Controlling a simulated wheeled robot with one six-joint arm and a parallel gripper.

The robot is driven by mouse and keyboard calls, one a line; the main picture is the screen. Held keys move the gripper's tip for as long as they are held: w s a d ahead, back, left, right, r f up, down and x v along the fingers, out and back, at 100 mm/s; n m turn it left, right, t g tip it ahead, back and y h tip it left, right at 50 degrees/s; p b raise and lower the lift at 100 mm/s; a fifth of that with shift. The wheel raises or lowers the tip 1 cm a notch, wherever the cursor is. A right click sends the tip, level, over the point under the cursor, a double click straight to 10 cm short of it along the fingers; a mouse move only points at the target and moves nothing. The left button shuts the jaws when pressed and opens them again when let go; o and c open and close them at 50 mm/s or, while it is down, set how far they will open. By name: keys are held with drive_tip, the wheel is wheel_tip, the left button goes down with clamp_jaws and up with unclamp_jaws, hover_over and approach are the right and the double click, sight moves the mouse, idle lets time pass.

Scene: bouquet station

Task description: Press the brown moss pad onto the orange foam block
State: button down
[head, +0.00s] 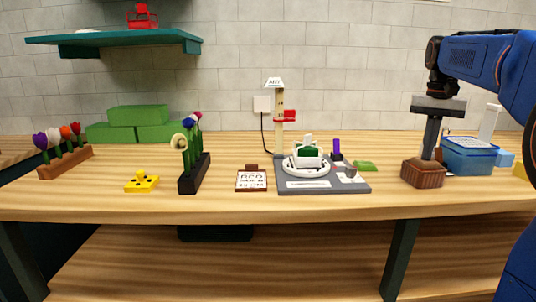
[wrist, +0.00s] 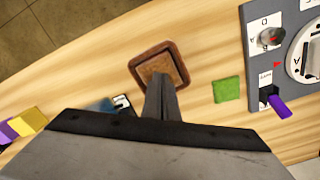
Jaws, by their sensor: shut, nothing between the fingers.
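A square brown pot (head: 422,178) stands on the table at the right in the head view; its reddish-brown rim (wrist: 136,62) shows in the wrist view. A brown, rough-looking surface, seemingly the moss pad (wrist: 157,65), fills the pot's opening. No orange foam block is plainly visible; whether it lies under the brown surface I cannot tell. My gripper (head: 428,157) is shut and empty, pointing straight down over the pot. Its fingertips (wrist: 160,78) overlap the brown surface in the wrist view, at or just above it; contact is unclear.
A green pad (wrist: 227,90) lies beside the pot, near a grey station (head: 325,187) with a white round plate and a purple piece (head: 336,148). A blue box (head: 470,157) stands right of the pot. The table in front of the pot is clear.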

drive_tip(key=shift+f, duration=0.25)
wheel_tip(320, 180, up, 7)
idle(1.3)
drive_tip(key=shift+r, duration=0.15)
drive_tip(key=s+a+f+n+t, duration=0.1)
drive_tip(key=s+a+f, duration=0.4)
drive_tip(key=s+f, duration=0.5)
drive_tip(key=s+a+f+n+t, duration=0.2)
drive_tip(key=s+a+f, duration=0.3)
drive_tip(key=s+f, duration=0.5)
drive_tip(key=s+a+f+n+t, duration=0.1)
drive_tip(key=s+a+f, duration=0.4)
drive_tip(key=s+f, duration=0.5)
drive_tip(key=shift+a+f+n+t, duration=0.4)
drive_tip(key=shift+f+n, duration=0.25)
drive_tip(key=shift+n, duration=0.15)
